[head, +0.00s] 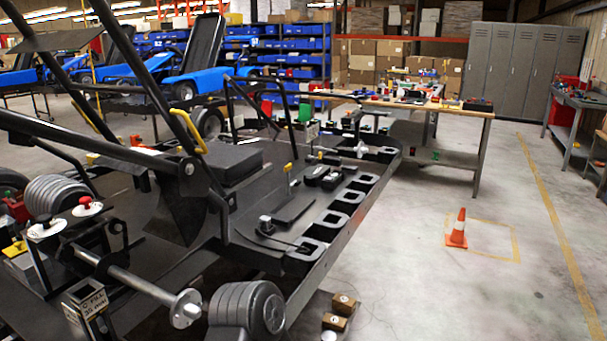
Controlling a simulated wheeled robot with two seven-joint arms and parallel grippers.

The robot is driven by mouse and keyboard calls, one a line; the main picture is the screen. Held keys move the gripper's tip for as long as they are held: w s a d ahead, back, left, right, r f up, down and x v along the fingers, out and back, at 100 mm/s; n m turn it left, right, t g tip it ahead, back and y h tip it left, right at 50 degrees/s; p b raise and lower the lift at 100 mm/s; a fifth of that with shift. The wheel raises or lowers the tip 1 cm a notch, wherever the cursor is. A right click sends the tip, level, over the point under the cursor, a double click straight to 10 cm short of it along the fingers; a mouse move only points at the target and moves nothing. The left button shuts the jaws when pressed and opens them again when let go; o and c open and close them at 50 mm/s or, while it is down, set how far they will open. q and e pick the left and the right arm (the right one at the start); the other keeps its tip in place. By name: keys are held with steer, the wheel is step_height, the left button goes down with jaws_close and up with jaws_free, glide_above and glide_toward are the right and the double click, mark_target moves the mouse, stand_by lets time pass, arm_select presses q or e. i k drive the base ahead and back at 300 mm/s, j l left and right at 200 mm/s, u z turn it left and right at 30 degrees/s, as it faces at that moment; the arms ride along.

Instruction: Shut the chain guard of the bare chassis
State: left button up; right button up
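The bare chassis (330,245) fills the left and middle of the head view, a long black frame on a stand. I cannot tell for certain which part is the chain guard. A dark upright plate (177,212) stands near the middle of the chassis, below a bar with a yellow handle (194,132). A flat dark panel (68,38) is held up on slanted bars at the upper left. A bare axle (140,284) crosses the near end, with grey ribbed discs (246,308) beside it. Neither of my grippers is in view.
A workbench (455,108) with parts stands behind the chassis. An orange cone (457,229) stands on open floor to the right. Small boxes (337,315) sit low beside the near frame edge. Blue karts (188,70) and grey lockers (525,70) are farther back.

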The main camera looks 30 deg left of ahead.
mark_target(176, 219)
steer(key=i+l+u, duration=0.15)
steer(key=u, duration=0.35)
steer(key=i+l+u, duration=0.25)
steer(key=u, duration=0.2)
steer(key=i+l+u, duration=0.15)
steer(key=l+u, duration=0.35)
steer(key=i+l+u, duration=0.1)
steer(key=l+u, duration=0.15)
steer(key=u, duration=0.25)
steer(key=l+u, duration=0.45)
steer(key=i+j, duration=0.05)
